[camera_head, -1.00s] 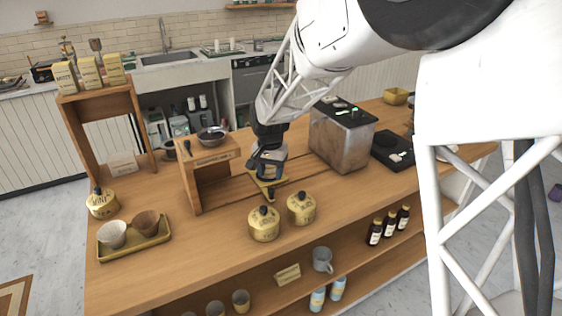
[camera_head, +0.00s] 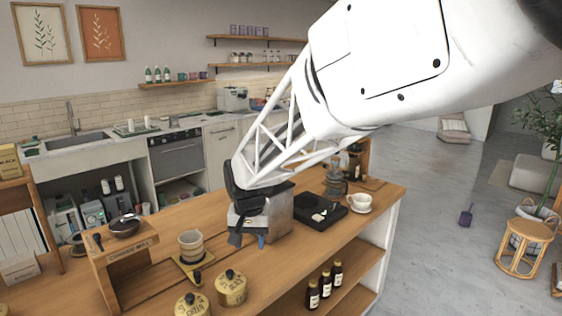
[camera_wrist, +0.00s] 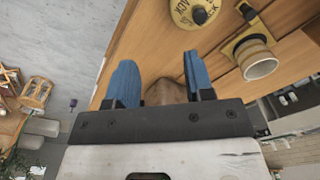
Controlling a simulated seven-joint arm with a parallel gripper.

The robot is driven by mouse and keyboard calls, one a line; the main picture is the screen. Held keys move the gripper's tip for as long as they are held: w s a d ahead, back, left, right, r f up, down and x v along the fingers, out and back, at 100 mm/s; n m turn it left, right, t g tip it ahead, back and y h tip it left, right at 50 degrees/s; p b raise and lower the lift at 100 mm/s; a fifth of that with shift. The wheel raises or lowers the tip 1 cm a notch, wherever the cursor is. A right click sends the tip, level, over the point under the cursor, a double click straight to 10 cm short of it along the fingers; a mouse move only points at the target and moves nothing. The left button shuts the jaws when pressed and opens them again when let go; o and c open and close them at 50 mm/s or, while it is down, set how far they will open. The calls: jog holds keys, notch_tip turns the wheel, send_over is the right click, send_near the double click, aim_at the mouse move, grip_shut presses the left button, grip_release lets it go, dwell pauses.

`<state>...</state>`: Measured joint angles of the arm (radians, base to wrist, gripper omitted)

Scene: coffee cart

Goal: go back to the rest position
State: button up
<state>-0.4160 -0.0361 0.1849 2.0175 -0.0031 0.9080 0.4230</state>
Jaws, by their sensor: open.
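My gripper (camera_head: 250,241) hangs in front of the metal box machine in the head view, with blue fingertips showing below its dark body. In the wrist view my gripper (camera_wrist: 160,82) has its two blue fingers wide apart with nothing held between them. A ribbed beige cup (camera_head: 191,243) stands upright on a small tan holder with a handle, left of my gripper and apart from it. The cup also shows in the wrist view (camera_wrist: 259,62), right of the fingers.
The metal box machine (camera_head: 276,218) stands close behind my gripper. Two lidded yellow canisters (camera_head: 231,288) stand at the counter's front. A black scale (camera_head: 319,210) and a white cup (camera_head: 360,202) are to the right. Dark bottles (camera_head: 325,284) stand on the lower shelf.

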jog(key=s+d+r+t, duration=0.1)
jog(key=s+d+r, duration=0.2)
jog(key=s+d, duration=0.45)
jog(key=s+d+r, duration=0.2)
jog(key=s+d, duration=0.4)
jog(key=d, duration=0.3)
jog(key=s+d, duration=0.5)
jog(key=s, duration=0.3)
jog(key=s+d+f, duration=0.1)
jog(key=s+d, duration=0.3)
jog(key=s, duration=0.3)
jog(key=shift+s+d+f+t, duration=0.15)
jog(key=shift+s+d+t, duration=0.25)
